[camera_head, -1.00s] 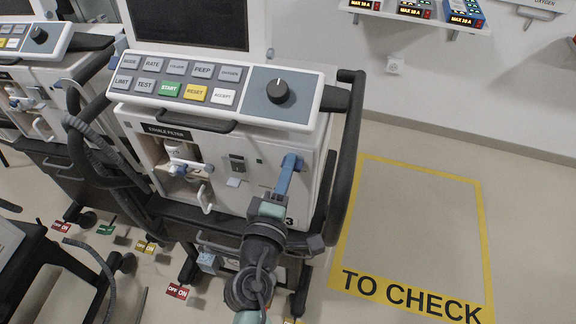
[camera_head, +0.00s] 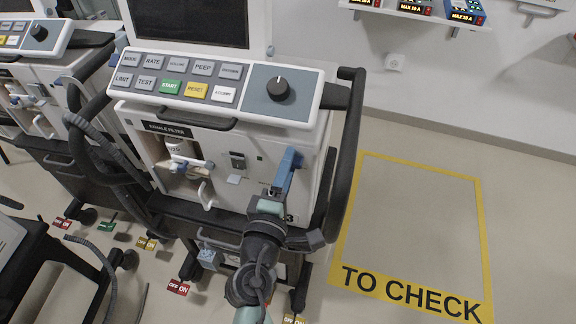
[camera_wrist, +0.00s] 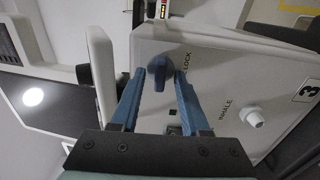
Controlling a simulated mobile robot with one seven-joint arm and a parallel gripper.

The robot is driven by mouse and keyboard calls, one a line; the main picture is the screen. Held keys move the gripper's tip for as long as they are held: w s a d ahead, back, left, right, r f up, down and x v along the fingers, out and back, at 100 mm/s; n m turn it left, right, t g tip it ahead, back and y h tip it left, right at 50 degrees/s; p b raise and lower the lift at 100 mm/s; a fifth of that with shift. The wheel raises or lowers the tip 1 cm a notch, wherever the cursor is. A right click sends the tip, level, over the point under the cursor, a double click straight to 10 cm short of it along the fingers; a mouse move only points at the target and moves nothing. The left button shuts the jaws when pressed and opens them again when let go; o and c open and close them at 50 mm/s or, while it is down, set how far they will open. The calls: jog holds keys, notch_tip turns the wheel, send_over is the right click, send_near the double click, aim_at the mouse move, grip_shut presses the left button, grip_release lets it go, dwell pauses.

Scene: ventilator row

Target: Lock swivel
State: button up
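The swivel is a dark blue knob (camera_wrist: 160,76) on the pale ventilator panel, beside the printed word LOCK in the wrist view. Its narrow end points down in that picture. My gripper (camera_wrist: 160,84) is open, with one blue finger on each side of the knob. Narrow gaps seem to show between the fingertips and the knob; contact is not clear. In the head view, my gripper (camera_head: 287,168) is at the right part of the ventilator's front (camera_head: 262,158), and its fingers hide the knob there.
A white INHALE port (camera_wrist: 253,116) sticks out to the right of the knob in the wrist view. A black side rail (camera_head: 346,150) runs along the ventilator's right. The yellow-framed TO CHECK floor area (camera_head: 410,230) is clear. Hoses (camera_head: 95,130) hang at left.

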jog(key=b+v, duration=0.2)
jog(key=v, duration=1.1)
dwell(0.4)
